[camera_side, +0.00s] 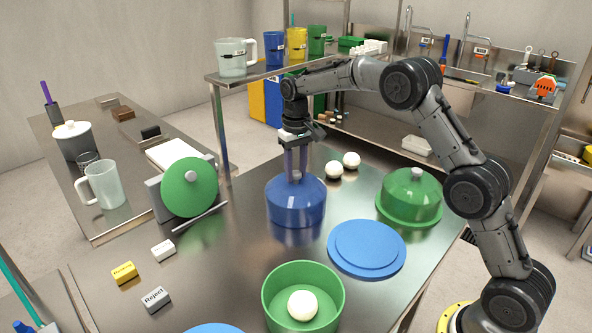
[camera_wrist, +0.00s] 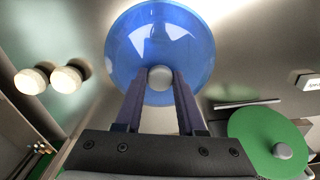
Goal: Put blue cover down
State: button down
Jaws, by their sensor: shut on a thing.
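The blue cover (camera_side: 296,203) is a translucent dome with a pale knob on top. It is upright over the middle of the steel table in the side view, and I cannot tell for sure whether its rim touches the table. My gripper (camera_side: 296,176) points straight down and is shut on the knob. In the wrist view the blue cover (camera_wrist: 160,35) lies beyond the fingers, with its knob between the fingertips of my gripper (camera_wrist: 160,80). A blue round base (camera_side: 367,247) lies to the right of the cover, with nothing on it.
A green cover (camera_side: 409,194) stands at the right. A green bowl (camera_side: 303,275) with a dough ball is in front. Two dough balls (camera_side: 343,165) lie behind the blue cover. A green disc (camera_side: 189,187) stands upright at left, near small label blocks (camera_side: 156,299).

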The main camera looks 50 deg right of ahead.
jog(key=c, duration=0.5)
grip_release()
jog(key=shift+f, duration=0.15)
jog(key=shift+r, duration=6.25)
